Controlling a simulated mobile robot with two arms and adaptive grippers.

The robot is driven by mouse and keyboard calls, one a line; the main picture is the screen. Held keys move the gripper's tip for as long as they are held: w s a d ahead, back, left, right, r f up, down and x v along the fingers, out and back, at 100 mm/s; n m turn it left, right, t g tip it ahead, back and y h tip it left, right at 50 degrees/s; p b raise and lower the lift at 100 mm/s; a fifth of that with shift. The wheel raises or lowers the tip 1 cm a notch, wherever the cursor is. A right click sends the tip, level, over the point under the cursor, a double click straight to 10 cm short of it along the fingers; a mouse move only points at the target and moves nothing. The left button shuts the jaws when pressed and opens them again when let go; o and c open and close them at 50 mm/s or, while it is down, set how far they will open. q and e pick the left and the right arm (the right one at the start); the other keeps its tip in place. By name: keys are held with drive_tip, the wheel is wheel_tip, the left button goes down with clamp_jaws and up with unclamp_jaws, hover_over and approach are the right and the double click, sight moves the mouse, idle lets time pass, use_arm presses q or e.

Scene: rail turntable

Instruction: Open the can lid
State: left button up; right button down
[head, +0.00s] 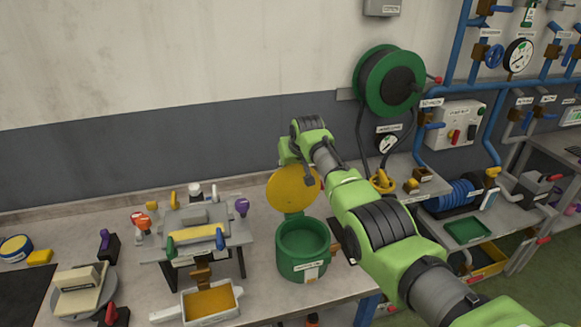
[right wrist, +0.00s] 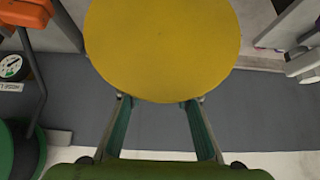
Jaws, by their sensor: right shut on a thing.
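The green can (head: 303,262) stands upright on the workbench, with its top open and a pale label on its front. Its round yellow lid (head: 291,190) is raised, standing steeply above the can's back rim. The lid (right wrist: 162,45) also fills the upper middle of the right wrist view. My right gripper (head: 293,160) is at the lid's upper edge in the head view, shut on the lid. In the right wrist view its two fingers (right wrist: 157,103) reach the lid's near edge; the exact contact is partly hidden. My left gripper is in neither view.
Left of the can stands a small raised fixture (head: 192,238) with several coloured-handled tools. A tray with a yellow-orange content (head: 209,301) lies in front of it. A green hose reel (head: 389,80) hangs on the wall behind my right arm. Blue pipes (head: 417,140) run at the right.

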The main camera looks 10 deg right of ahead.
drive_tip(key=shift+s+a+f+g, duration=0.15)
drive_tip(key=shift+s+f, duration=0.1)
drive_tip(key=shift+f, duration=0.3)
drive_tip(key=shift+s+f+g, duration=0.15)
drive_tip(key=shift+s+f, duration=0.1)
drive_tip(key=shift+f, duration=0.25)
drive_tip(key=c, duration=1.5)
unclamp_jaws()
drive_tip(key=shift+a, duration=0.1)
drive_tip(key=shift+f, duration=0.1)
drive_tip(key=shift+s+d+r, duration=0.15)
drive_tip(key=shift+r, duration=0.35)
drive_tip(key=shift+s+d+r, duration=0.1)
drive_tip(key=shift+s+r, duration=0.05)
drive_tip(key=shift+r, duration=0.35)
drive_tip(key=v, duration=1)
drive_tip(key=shift+r, duration=0.35)
